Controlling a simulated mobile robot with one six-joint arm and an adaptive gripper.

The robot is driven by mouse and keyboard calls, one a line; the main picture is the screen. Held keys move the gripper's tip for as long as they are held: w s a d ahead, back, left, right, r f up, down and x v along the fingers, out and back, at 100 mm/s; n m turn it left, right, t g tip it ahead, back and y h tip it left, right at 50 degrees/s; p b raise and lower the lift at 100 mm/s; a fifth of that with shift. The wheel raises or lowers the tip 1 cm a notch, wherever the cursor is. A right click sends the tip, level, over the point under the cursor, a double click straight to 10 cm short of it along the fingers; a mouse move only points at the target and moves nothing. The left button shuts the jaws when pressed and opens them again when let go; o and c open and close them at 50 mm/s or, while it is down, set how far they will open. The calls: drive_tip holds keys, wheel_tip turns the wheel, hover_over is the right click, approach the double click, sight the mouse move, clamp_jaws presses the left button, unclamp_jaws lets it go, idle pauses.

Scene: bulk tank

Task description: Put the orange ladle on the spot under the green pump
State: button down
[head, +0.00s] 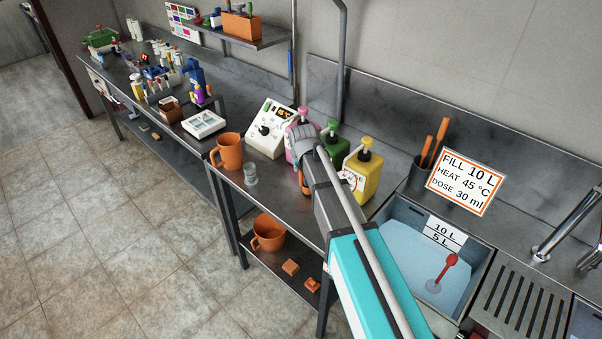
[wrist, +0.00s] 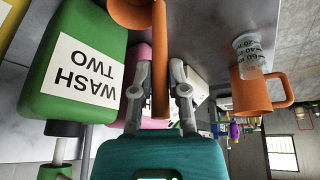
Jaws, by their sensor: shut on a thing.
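My gripper (head: 304,148) is over the steel counter, in front of the pump bottles. In the wrist view, which is upside down, my gripper (wrist: 160,85) is shut on the handle of the orange ladle (wrist: 160,55). The ladle's bowl (wrist: 130,12) is at the top edge, partly cut off; whether it touches the counter I cannot tell. In the head view only a bit of the ladle (head: 302,183) shows below my gripper. The green pump bottle (head: 336,145), labelled WASH TWO in the wrist view (wrist: 80,75), stands close beside the ladle. The spot under its pump is not clearly visible.
A yellow pump bottle (head: 364,178) and a pink one (head: 291,150) flank the green one. An orange jug (head: 229,152) and a clear beaker (head: 250,175) stand to the left. A control box (head: 269,127) is behind them. A filled sink (head: 425,255) lies right.

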drive_tip(key=shift+f, duration=0.5)
drive_tip(key=c, duration=0.6)
unclamp_jaws()
drive_tip(key=shift+c, duration=0.2)
drive_tip(key=p+v, duration=1.1)
drive_tip(key=v, duration=0.1)
idle(0.7)
